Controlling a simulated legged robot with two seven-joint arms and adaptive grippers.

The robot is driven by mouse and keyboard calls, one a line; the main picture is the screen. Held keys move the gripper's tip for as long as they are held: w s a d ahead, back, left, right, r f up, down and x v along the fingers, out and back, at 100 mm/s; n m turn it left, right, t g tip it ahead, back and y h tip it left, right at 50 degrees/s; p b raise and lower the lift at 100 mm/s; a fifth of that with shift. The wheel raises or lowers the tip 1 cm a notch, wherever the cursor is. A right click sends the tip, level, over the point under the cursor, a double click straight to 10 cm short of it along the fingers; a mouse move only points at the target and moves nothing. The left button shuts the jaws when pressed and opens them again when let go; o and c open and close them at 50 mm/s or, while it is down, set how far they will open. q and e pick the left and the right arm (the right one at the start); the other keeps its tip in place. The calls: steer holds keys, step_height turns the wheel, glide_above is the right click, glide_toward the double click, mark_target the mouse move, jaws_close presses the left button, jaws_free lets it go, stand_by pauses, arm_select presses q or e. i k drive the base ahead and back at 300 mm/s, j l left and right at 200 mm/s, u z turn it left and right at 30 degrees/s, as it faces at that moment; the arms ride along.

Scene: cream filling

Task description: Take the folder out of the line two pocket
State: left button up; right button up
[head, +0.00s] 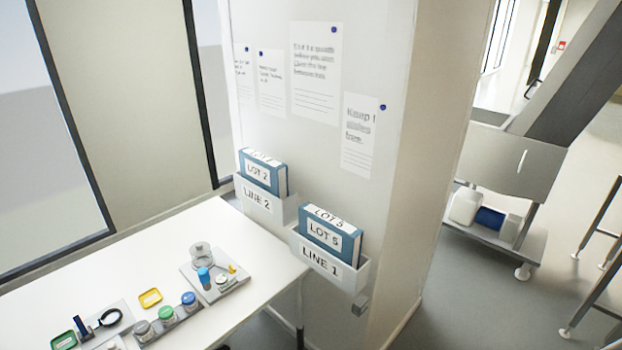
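A white wall pocket marked LINE 2 (283,212) hangs on the wall, left of and farther back than the other pocket. A blue folder labelled LOT 2 (281,181) stands upright in it, its upper part showing above the rim and its lower part hidden. A second white pocket, marked LINE 1 (357,281), hangs nearer and to the right. It holds a blue folder whose label seems to read LOT 5 (355,249). Neither of my grippers shows in the head view.
A white table (226,234) stands below and left of the pockets. It bears a tray with a glass jar (200,252), a rack of lidded jars (167,315), a yellow dish (150,298) and a magnifier (109,317). A wheeled cart (505,235) stands at the right. Floor between is clear.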

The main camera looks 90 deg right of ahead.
mark_target(270, 174)
steer(key=l+z, duration=0.15)
steer(key=z, duration=0.35)
steer(key=k+l+z, duration=0.1)
steer(key=z, duration=0.4)
steer(key=l+z, duration=0.25)
steer(key=z, duration=0.25)
steer(key=l+z, duration=0.15)
steer(key=z, duration=0.35)
steer(key=i+l+z, duration=0.1)
steer(key=z, duration=0.4)
steer(key=j+z, duration=0.2)
steer(key=j, duration=0.2)
steer(key=k+j+z, duration=0.25)
steer(key=i+j, duration=0.1)
